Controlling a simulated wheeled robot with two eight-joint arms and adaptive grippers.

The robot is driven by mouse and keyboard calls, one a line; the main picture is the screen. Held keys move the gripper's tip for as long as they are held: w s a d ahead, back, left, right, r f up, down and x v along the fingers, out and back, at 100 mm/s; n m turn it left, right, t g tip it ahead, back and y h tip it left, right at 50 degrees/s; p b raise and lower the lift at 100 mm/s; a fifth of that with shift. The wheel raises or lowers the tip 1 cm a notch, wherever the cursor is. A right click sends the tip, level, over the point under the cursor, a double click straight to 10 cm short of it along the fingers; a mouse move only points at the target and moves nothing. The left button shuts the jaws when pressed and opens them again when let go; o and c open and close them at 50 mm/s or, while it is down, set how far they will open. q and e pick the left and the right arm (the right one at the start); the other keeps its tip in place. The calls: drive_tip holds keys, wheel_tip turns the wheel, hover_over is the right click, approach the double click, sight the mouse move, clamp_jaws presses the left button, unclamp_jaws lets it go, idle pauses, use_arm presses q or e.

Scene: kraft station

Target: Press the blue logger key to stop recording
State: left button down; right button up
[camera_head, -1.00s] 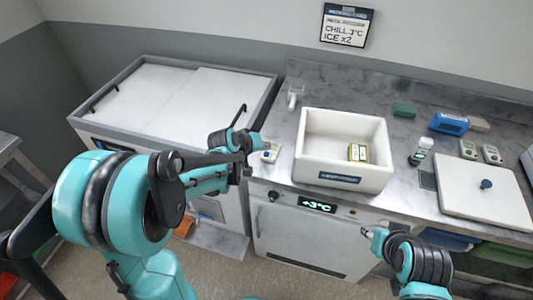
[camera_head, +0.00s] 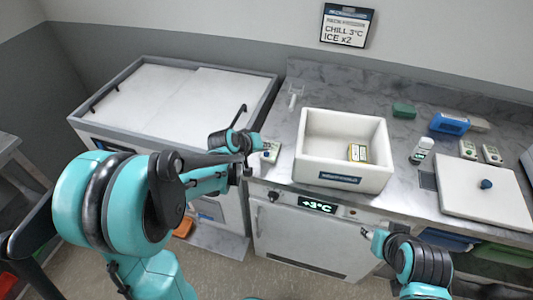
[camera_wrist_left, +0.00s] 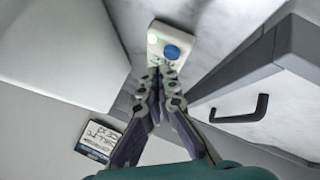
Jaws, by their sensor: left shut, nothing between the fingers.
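The logger (camera_wrist_left: 172,44) is a small white device with a round blue key (camera_wrist_left: 171,52) and a green light beside it in the left wrist view. In the head view the logger (camera_head: 270,152) lies on the counter left of the white box, partly behind my left gripper (camera_head: 257,146). My left gripper (camera_wrist_left: 163,72) is shut and empty, its tips at the logger's near end, just short of the blue key in the picture. I cannot tell whether they touch it. My right gripper (camera_head: 367,233) is low in front of the counter; its fingers are too small to read.
A chest freezer (camera_head: 150,95) with a dark handle (camera_wrist_left: 240,108) is on the left. A bottle (camera_head: 421,151) and a white lid (camera_head: 486,205) are farther right.

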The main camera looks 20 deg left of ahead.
sight(265, 156)
use_arm(q)
drive_tip(key=shift+f, duration=0.35)
drive_tip(key=shift+f+b, duration=0.5)
drive_tip(key=shift+b, duration=0.2)
idle(0.6)
drive_tip(key=shift+r+p, duration=0.7)
drive_tip(key=shift+r, duration=0.25)
wheel_tip(265, 156, up, 5)
drive_tip(key=p, duration=0.4)
drive_tip(key=shift+s, duration=0.1)
idle(0.5)
